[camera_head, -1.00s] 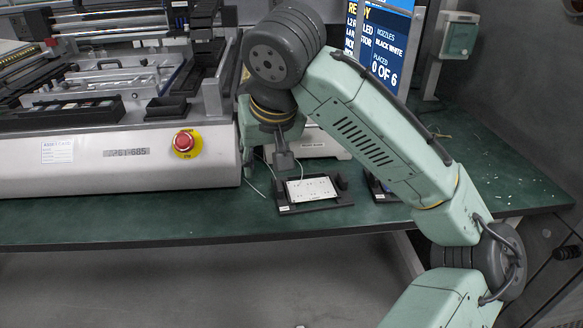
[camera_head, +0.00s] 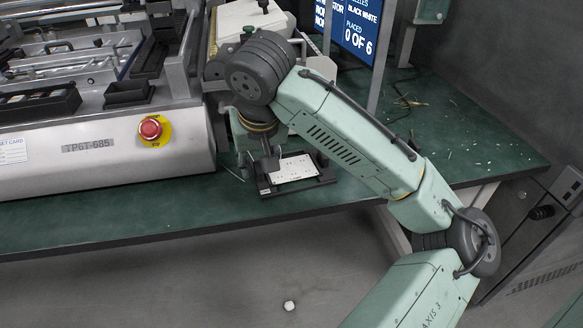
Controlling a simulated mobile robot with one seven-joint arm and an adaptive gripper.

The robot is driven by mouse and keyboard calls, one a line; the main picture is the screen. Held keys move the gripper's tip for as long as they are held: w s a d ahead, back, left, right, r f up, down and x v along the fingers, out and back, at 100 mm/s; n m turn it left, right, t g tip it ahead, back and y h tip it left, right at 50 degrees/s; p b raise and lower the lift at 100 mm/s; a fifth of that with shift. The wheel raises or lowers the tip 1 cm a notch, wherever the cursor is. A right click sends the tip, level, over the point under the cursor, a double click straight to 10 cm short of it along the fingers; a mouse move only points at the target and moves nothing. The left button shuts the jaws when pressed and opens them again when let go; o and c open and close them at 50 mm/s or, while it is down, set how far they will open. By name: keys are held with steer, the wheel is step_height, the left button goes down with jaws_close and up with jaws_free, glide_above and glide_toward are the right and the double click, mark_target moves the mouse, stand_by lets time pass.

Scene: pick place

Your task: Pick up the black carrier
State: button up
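A black carrier (camera_head: 325,179), a flat frame with raised end pieces, lies on the green bench near its front edge. A white board with small dark dots (camera_head: 295,168) lies in it. My gripper (camera_head: 268,164) points down at the carrier's left part, by the left edge of the white board. It hides some of the carrier's back left side. The fingers are small and dark here, and I cannot tell whether they are open or touch the carrier.
A grey machine with a red stop button (camera_head: 151,129) stands left of the carrier, with a small black tray (camera_head: 128,93) on it. A blue screen (camera_head: 352,28) stands behind my arm. The green bench (camera_head: 462,140) at right is mostly clear, with pale scraps.

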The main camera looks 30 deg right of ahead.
steer(key=shift+x, duration=0.85)
steer(key=shift+c, duration=0.2)
jaws_close()
